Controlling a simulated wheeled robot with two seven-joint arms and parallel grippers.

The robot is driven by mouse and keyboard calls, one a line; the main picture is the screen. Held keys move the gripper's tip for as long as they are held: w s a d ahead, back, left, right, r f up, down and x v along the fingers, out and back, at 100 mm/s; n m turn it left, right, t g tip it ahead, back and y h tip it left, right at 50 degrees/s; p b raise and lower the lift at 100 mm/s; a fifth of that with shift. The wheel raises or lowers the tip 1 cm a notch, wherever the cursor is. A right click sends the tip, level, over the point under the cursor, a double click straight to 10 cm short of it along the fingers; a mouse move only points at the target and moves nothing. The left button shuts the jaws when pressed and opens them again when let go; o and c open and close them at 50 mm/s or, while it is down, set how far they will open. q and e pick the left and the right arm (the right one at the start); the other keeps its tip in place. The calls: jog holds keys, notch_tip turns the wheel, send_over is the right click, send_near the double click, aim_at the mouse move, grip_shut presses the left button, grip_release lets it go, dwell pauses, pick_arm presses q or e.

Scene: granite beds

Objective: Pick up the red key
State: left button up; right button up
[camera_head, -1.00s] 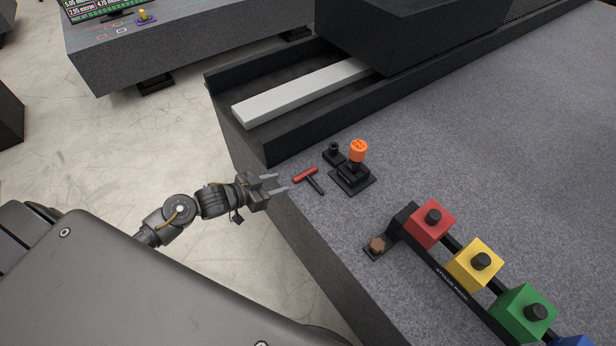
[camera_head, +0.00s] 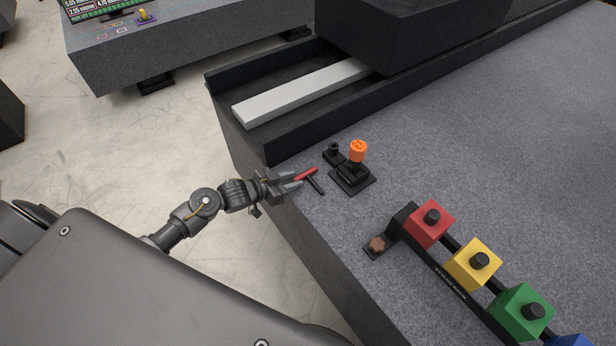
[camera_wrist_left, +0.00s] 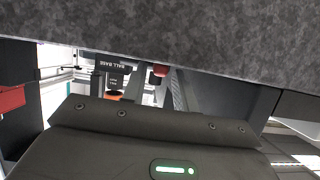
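The red key (camera_head: 308,173) has a red bar handle and a black shank, and lies on the granite bed near its left edge. My left gripper (camera_head: 296,180) comes in from the left with its two grey fingers apart. Its fingertips are at the left end of the red handle; I cannot tell whether they touch it. In the left wrist view a small red end (camera_wrist_left: 160,71), apparently the key's handle, shows beyond the dark gripper body. Most of the key is hidden there. My right gripper is not in view.
An orange-topped knob (camera_head: 358,151) on a black base stands just right of the key. A brown knob (camera_head: 376,244) and a rack with red (camera_head: 428,226), yellow (camera_head: 474,262) and green (camera_head: 521,314) blocks stand lower right. A raised dark rail (camera_head: 300,145) lies behind.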

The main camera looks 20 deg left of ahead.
pick_arm(q)
grip_shut()
jog(key=shift+r, duration=0.15)
jog(key=shift+r, duration=0.25)
notch_tip(320, 180, up, 3)
jog(key=shift+f, duration=0.15)
jog(key=s+d+r, duration=0.7)
jog(key=d+r, duration=0.2)
jog(key=d, duration=0.3)
jog(key=shift+r, duration=0.25)
